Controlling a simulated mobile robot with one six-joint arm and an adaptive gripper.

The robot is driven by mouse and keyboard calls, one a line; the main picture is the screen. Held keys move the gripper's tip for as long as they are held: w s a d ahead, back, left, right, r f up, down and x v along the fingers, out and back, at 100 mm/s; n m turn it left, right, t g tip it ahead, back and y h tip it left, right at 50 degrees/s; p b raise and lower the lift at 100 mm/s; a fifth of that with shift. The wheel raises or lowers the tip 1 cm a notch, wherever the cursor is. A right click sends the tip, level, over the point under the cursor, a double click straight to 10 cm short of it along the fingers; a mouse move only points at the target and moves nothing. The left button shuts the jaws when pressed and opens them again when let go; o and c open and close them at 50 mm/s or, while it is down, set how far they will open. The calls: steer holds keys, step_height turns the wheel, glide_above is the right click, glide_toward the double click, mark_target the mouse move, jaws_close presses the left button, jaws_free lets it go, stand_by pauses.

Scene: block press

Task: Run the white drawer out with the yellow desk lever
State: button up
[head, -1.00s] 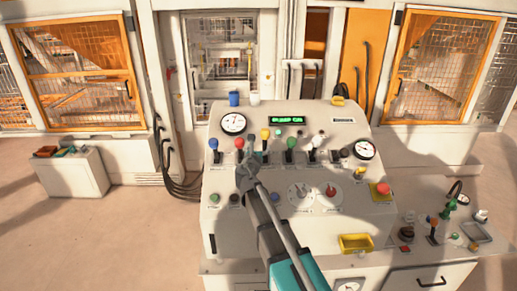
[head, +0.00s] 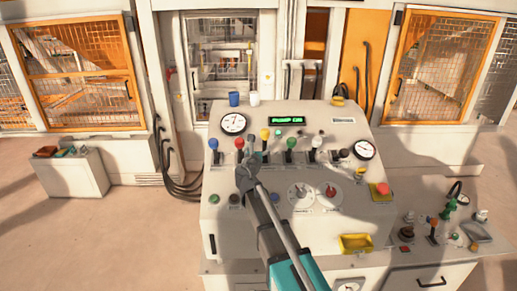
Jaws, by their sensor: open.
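The yellow lever (head: 265,134) stands upright in the lever row on the sloped pale desk (head: 225,215), between the red lever (head: 239,143) and the green lever (head: 290,143). My gripper (head: 244,168) is open and appears empty. It is over the left part of the desk, just below the red lever in the picture and left of and below the yellow one. The gripper is small and dark here, so contact with the desk cannot be told. I cannot make out for sure which part is the white drawer.
Blue (head: 213,143) and white (head: 315,142) levers stand in the same row. The green display (head: 287,120) reads PUMP ON. A red button (head: 380,190) and a yellow tray (head: 355,243) are at right. A pale front with a dark handle (head: 431,281) is at lower right.

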steer(key=s+d+f+m+g+h+b, duration=0.3)
steer(key=s+d+f+m+g+b, duration=0.45)
steer(key=s+d+f+m, duration=1.05)
steer(key=s+a+f+m+g+y+b, duration=0.4)
steer(key=s+f+m+g+y, duration=0.3)
steer(key=s+m, duration=0.9)
step_height(320, 180, down, 5)
steer(key=g, duration=0.3)
steer(key=shift+y, duration=0.3)
steer(key=shift+w+f, duration=0.1)
